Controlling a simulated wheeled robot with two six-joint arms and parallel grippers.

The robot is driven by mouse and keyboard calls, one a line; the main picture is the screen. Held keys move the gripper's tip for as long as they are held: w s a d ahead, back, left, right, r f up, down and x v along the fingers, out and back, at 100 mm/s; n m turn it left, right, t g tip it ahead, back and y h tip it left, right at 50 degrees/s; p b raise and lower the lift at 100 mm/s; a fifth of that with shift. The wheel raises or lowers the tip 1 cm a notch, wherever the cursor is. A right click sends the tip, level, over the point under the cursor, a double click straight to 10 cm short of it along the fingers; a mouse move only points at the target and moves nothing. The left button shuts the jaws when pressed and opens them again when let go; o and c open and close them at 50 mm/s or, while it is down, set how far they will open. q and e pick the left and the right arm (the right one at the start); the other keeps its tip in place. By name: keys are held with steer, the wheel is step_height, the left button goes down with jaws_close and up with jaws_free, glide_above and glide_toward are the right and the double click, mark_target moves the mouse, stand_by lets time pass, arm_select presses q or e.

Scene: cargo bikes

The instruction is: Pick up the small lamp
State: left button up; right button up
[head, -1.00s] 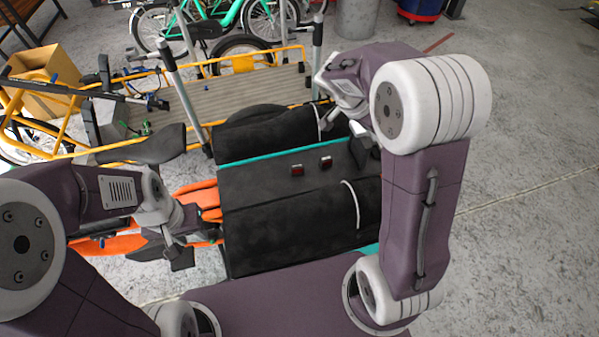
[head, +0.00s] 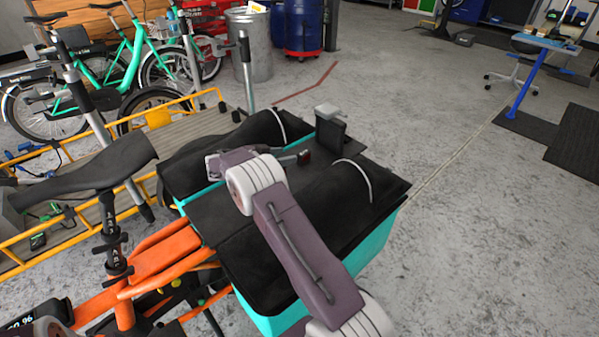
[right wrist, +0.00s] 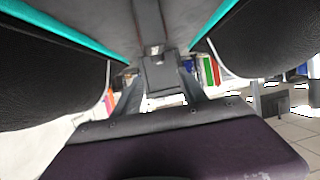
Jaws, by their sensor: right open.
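A small lamp (head: 303,157) with a red face sits on the black top panel between the two black bags of the cargo bike. My right gripper (head: 289,158) is low over this panel, just left of the lamp, with its fingers pointing towards it. In the right wrist view the fingers (right wrist: 162,88) are spread apart, with a dark block (right wrist: 160,72) beyond or between them. I cannot tell whether that block is the lamp. My right arm may hide a second red lamp. My left gripper is out of view.
A dark upright block with a grey top (head: 330,125) stands just beyond the lamp. The black bags (head: 310,215) rise on both sides of the panel. A saddle (head: 85,165) and orange frame (head: 165,250) are at left. Open floor (head: 450,230) lies to the right.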

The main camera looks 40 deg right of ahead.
mark_target(299, 156)
step_height(299, 156, down, 2)
steer(key=shift+s+b, duration=0.1)
steer(key=shift+b, duration=0.2)
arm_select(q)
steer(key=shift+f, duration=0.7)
arm_select(e)
steer(key=shift+r, duration=0.15)
steer(key=b+x, duration=0.1)
steer(key=x, duration=0.2)
steer(key=shift+d, duration=0.2)
steer(key=b+x, duration=0.1)
steer(key=x, duration=0.5)
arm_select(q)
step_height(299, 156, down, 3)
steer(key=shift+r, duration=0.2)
arm_select(e)
steer(key=shift+a+r, duration=0.1)
steer(key=shift+r, duration=0.05)
jaws_close()
